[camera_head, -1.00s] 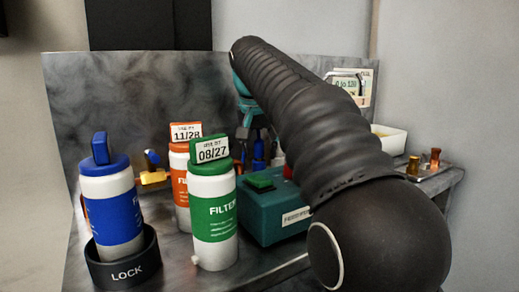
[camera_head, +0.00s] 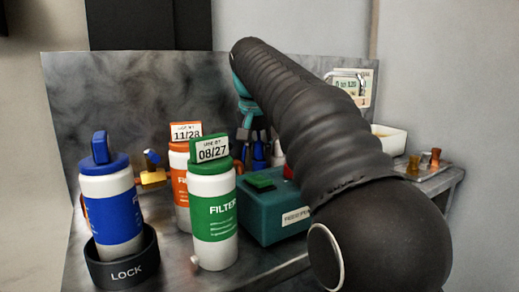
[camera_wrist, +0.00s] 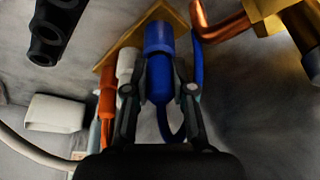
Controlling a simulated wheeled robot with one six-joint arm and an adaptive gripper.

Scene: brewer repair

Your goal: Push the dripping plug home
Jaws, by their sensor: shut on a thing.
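In the wrist view a blue plug (camera_wrist: 158,82) with a thick collar stands between my fingers, its upper end against an angled brass plate (camera_wrist: 176,14). My gripper (camera_wrist: 160,75) is shut on this plug. A blue cable curves down from behind it. A white plug (camera_wrist: 126,64) and an orange plug (camera_wrist: 106,96) sit close to the left finger. I see no drip, and I cannot tell how deep each plug sits. In the head view my gripper (camera_head: 250,127) is small and far back, with blue parts (camera_head: 259,151) below it.
Copper pipe (camera_wrist: 215,30) with brass fittings is close at upper right in the wrist view. In the head view a green filter (camera_head: 214,222), an orange filter (camera_head: 181,190), a blue filter (camera_head: 112,222) in a LOCK ring (camera_head: 123,272) and a teal box (camera_head: 268,218) stand in front.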

